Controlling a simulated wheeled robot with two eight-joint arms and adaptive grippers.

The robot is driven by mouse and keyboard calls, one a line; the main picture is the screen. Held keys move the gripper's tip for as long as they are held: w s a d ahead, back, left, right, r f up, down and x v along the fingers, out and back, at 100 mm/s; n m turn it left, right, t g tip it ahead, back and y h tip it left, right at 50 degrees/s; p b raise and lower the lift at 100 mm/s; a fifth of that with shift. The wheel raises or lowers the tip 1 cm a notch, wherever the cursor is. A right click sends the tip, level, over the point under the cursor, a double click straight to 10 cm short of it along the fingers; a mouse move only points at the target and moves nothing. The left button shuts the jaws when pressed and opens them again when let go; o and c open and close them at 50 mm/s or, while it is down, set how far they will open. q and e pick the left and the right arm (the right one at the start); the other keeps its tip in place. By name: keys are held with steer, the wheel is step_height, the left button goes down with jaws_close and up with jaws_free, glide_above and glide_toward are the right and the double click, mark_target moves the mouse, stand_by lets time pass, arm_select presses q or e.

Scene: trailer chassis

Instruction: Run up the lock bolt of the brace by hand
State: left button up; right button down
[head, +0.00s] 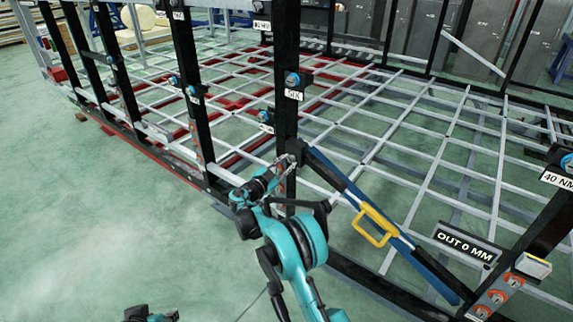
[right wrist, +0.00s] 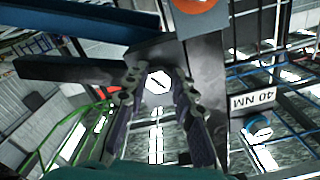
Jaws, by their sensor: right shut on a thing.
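The brace (head: 340,178) is a dark and blue bar with a yellow handle (head: 375,226). It slants from a black post (head: 287,70) down to the lower right. My right gripper (head: 289,163) is at the brace's upper end by the post. In the right wrist view its fingers (right wrist: 159,80) close around the pale lock bolt head (right wrist: 158,84), which has a dark line across it. In the head view the fingers hide the bolt.
A sign reading OUT 0 MM (head: 467,245) stands near the brace's lower end. A black post with orange round parts (head: 513,280) and a 40 NM label (head: 557,181) is at right. A grey grid frame (head: 430,150) lies behind. Green floor (head: 90,220) at left is clear.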

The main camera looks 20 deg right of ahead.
steer(key=shift+a, duration=0.1)
steer(key=c, duration=1.2)
jaws_free()
steer(key=shift+s+r, duration=0.1)
steer(key=shift+s, duration=0.05)
steer(key=v, duration=1.2)
